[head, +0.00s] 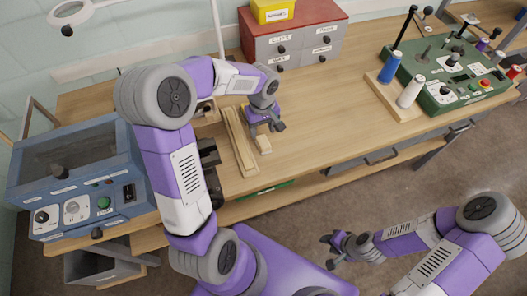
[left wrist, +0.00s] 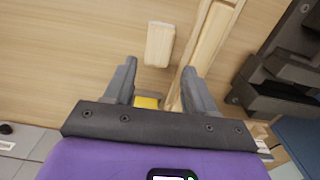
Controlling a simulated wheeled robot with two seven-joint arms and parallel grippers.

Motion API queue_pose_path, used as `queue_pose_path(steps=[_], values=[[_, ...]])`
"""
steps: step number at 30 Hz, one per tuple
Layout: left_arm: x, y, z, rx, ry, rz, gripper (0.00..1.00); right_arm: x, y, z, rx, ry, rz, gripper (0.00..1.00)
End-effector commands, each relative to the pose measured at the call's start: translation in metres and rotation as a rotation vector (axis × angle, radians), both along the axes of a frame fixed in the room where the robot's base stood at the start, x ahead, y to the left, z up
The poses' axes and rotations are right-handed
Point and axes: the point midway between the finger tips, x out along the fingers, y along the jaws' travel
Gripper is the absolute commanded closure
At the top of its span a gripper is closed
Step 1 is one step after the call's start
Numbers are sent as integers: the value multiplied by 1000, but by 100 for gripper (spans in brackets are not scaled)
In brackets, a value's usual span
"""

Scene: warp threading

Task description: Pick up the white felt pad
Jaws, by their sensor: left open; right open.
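A small pale cream block (head: 263,144) lies on the wooden bench, and it also shows in the left wrist view (left wrist: 159,44). I cannot tell whether it is the white felt pad; no other clear pad shows. My left gripper (head: 267,128) is open and points down at the bench right by this block. In the left wrist view the block is just beyond the fingertips of the left gripper (left wrist: 159,68), roughly centred between them and not held. My right gripper (head: 328,250) is open and empty, out over the floor in front of the bench.
Long wooden strips (head: 240,143) lie close beside the block. A dark fixture stands left of them, near a blue machine (head: 75,170). A red-topped drawer cabinet (head: 292,37) is behind. Thread spools (head: 410,92) and a green control box (head: 450,80) are at right. The bench middle is clear.

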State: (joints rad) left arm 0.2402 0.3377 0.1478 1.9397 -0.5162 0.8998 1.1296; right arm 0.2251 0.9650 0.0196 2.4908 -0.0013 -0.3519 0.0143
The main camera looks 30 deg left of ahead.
Motion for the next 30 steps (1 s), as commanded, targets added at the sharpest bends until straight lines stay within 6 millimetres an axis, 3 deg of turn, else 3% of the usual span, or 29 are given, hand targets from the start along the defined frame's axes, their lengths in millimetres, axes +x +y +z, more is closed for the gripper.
queue_pose_path(steps=[13,21,28,30], values=[[0,-1,-41,0,1,0,45,0,0,-12,0,-1,1,57],[0,-3,-79,-1,2,0,45,0,0,-20,0,-1,1,57],[1,-3,-81,0,-1,0,45,0,0,-20,0,-1,0,57],[1,-3,-81,0,-1,0,54,0,0,-20,0,-1,0,57]])
